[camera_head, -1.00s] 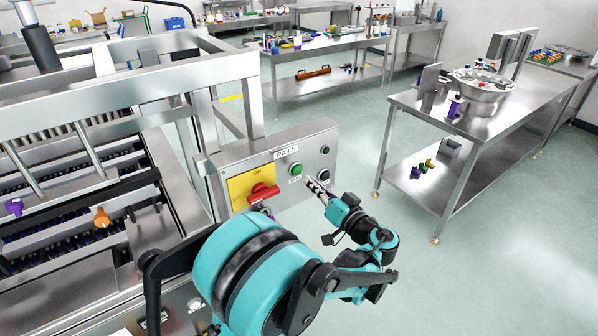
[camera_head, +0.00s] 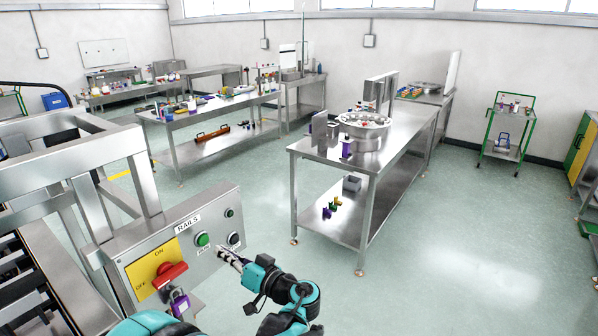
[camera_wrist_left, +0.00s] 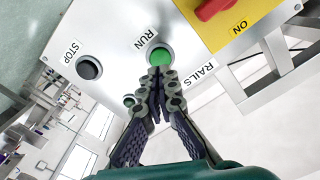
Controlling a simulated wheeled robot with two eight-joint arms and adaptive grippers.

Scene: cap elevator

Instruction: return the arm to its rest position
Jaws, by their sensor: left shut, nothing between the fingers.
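My left gripper (camera_head: 228,255) is shut and empty, its fingertips just in front of the RAILS control panel (camera_head: 160,232). In the left wrist view the closed fingers (camera_wrist_left: 157,72) point at the green RUN button (camera_wrist_left: 160,58), and their tips overlap its lower edge; I cannot tell whether they touch it. The green button also shows in the head view (camera_head: 202,239). The black STOP button (camera_wrist_left: 89,68) is beside it. A red rotary switch (camera_head: 170,273) sits on a yellow plate, with a purple padlock (camera_head: 179,302) hanging below. My right gripper is not in view.
The machine's metal frame (camera_head: 146,185) stands at the left. A steel table (camera_head: 404,140) with a large bowl (camera_head: 362,124) stands ahead to the right. A longer worktable (camera_head: 215,105) stands farther back. The floor at the right (camera_head: 470,230) is clear.

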